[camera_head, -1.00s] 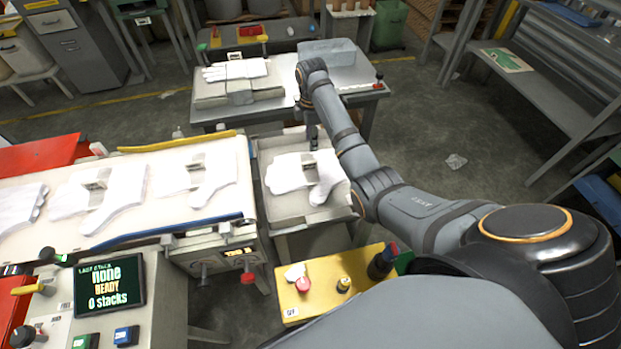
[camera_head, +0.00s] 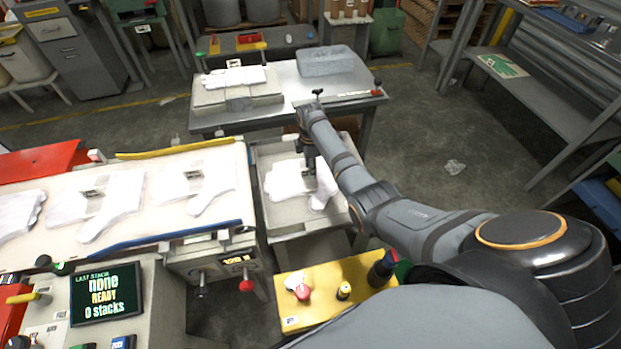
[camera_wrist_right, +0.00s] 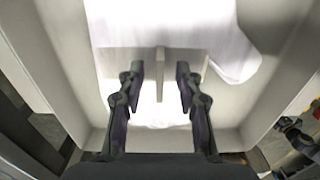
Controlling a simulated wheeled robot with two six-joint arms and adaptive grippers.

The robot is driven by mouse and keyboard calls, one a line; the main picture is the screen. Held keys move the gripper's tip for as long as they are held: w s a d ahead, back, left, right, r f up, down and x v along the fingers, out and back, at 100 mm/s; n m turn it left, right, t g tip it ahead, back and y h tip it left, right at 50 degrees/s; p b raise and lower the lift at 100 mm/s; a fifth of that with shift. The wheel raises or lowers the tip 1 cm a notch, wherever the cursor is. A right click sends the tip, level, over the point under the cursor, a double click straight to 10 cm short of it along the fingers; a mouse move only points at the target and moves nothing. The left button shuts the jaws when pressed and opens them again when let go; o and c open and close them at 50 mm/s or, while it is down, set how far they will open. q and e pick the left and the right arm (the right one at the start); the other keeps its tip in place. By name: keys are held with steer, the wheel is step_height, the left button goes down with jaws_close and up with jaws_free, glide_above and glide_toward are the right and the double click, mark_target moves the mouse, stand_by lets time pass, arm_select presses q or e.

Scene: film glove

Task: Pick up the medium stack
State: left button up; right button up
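A white glove stack (camera_head: 284,181) lies in a pale tray (camera_head: 282,215) at the end of the belt. It also shows in the right wrist view (camera_wrist_right: 125,22), with a thin upright tab (camera_wrist_right: 160,72) of a clip on it. My right gripper (camera_head: 310,172) points down at this stack. In the right wrist view its two fingers (camera_wrist_right: 160,80) are apart, one on each side of the tab, with gaps visible. More glove stacks (camera_head: 118,205) with clips lie on the white belt to the left. I cannot tell from labels which stack is medium. My left gripper is out of view.
A screen (camera_head: 106,293) reads "none, READY, 0 stacks". A yellow stand (camera_head: 318,312) with buttons is in front of the tray. Tray walls surround the gripper.

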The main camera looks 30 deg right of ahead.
jaws_close()
steer(key=shift+r, duration=0.15)
stand_by(0.4)
steer(key=shift+r, duration=0.25)
step_height(320, 180, up, 3)
steer(key=shift+f+p, duration=0.2)
steer(key=shift+p, duration=0.1)
step_height(320, 180, up, 6)
steer(key=f+p, duration=0.1)
glide_above(312, 187)
steer(key=s+a+r+p, duration=0.3)
steer(key=s+r+p, duration=0.1)
steer(key=s, duration=0.4)
steer(key=shift+s+a+r+p, duration=0.3)
steer(key=shift+r+p, duration=0.1)
steer(key=shift+p, duration=0.15)
